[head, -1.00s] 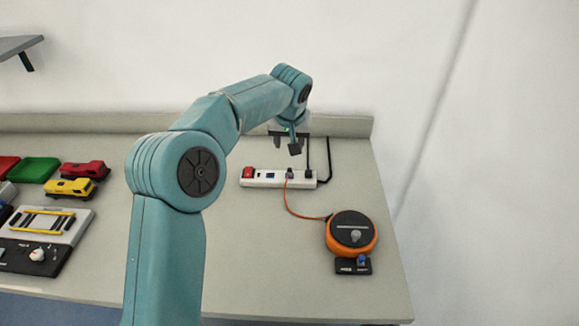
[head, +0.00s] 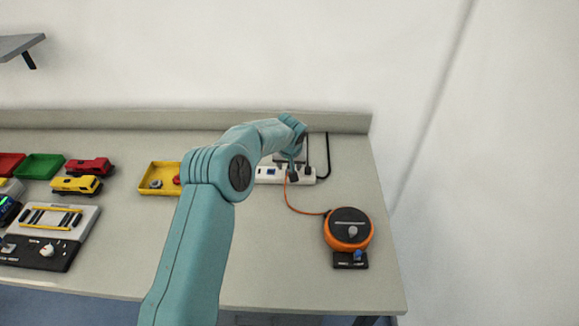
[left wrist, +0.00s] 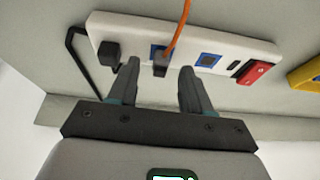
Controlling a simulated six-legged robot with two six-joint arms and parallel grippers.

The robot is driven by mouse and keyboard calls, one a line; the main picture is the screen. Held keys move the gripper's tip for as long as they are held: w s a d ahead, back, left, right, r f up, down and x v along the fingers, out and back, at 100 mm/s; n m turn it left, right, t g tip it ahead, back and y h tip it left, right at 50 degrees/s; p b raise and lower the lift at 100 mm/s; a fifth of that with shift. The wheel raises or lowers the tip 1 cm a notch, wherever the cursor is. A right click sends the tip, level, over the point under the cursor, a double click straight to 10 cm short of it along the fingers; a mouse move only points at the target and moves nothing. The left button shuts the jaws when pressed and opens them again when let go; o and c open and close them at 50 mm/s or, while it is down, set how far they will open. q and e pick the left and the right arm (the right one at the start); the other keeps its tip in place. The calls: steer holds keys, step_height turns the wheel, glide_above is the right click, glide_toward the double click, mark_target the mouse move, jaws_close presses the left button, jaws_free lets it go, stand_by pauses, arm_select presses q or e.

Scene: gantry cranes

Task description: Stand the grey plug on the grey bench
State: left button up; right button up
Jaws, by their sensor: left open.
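A grey plug (left wrist: 161,67) with an orange cable sits in a blue socket of the white power strip (left wrist: 215,38). The strip lies near the back of the grey bench (head: 285,245). My left gripper (left wrist: 160,72) is open, its fingers on either side of the plug in the left wrist view; I cannot tell whether they touch it. In the head view, my left gripper (head: 292,173) hides the plug and part of the strip. My right gripper is not in view.
A black plug (left wrist: 108,52) sits in the same strip. The orange cable (head: 300,210) runs to an orange reel (head: 348,232) at right. A yellow tray (head: 158,192), toy vehicles and a control box stand left. The bench's front middle is clear.

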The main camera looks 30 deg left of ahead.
arm_select(q)
steer(key=shift+f, duration=0.25)
jaws_close()
